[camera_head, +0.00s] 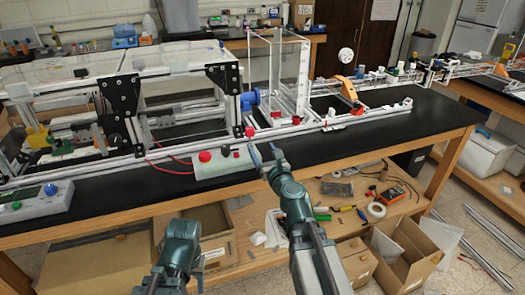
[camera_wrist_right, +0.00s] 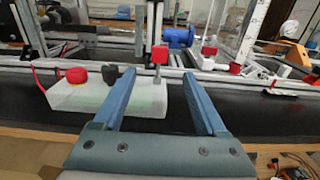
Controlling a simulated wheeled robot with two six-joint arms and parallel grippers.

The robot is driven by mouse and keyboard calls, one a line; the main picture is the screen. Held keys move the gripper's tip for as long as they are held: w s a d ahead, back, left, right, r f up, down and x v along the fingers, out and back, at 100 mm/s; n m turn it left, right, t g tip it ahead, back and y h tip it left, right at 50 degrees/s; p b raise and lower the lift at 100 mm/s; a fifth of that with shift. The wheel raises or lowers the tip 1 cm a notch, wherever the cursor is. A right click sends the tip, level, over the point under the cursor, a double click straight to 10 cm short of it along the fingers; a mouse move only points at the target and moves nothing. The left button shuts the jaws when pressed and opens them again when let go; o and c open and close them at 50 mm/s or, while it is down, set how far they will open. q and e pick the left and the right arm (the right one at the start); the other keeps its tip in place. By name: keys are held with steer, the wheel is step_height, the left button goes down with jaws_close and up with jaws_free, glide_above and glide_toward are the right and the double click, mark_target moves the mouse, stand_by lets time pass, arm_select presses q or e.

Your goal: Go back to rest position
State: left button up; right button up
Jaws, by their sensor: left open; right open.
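My right gripper (camera_head: 263,158) reaches up from the lower middle of the head view to the bench's front edge, beside a white control box (camera_head: 222,163) with a red button. In the right wrist view its two blue fingers (camera_wrist_right: 162,88) are spread apart with nothing between them, and the white box (camera_wrist_right: 110,97) lies beyond and to the left of them. My left gripper (camera_head: 172,285) is low in the head view, in front of the bench; its fingers are small and partly cut off, and it appears empty.
The black bench (camera_head: 345,138) carries an aluminium extrusion frame (camera_head: 170,90). A second control box (camera_head: 38,200) sits at the bench's left front. Below, a wooden shelf (camera_head: 330,215) holds tools, with cardboard boxes (camera_head: 405,255) at right. Bare bench top lies right of the right gripper.

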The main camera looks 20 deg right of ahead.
steer(key=shift+a, duration=0.1)
steer(key=s+a+f+n+g+y+p, duration=0.1)
steer(key=s+a+n+g+y+p, duration=0.15)
steer(key=a+n, duration=0.55)
steer(key=s+a+f+n+g+y+p, duration=0.1)
steer(key=a+f+n+g+y, duration=0.2)
steer(key=a+n, duration=0.45)
steer(key=s+a+f+n+g+y+p, duration=0.1)
steer(key=s+a+f+n+g, duration=0.35)
steer(key=s+a+n, duration=0.35)
steer(key=s+d+f+n+g+h+p, duration=0.1)
steer(key=s+d+f+n+g+h, duration=0.1)
steer(key=s+n, duration=0.5)
steer(key=s+d+f+n+g+h+p, duration=0.2)
steer(key=s+d+f+n+g+h, duration=0.1)
steer(key=s+d+n+g+h, duration=0.2)
steer(key=s+n+g+h, duration=0.1)
steer(key=s+n+h, duration=0.1)
steer(key=n, duration=0.1)
steer(key=shift+d+f+n, duration=0.15)
steer(key=shift+f+n, duration=0.05)
steer(key=shift+n, duration=0.15)
steer(key=shift+o, duration=0.6)
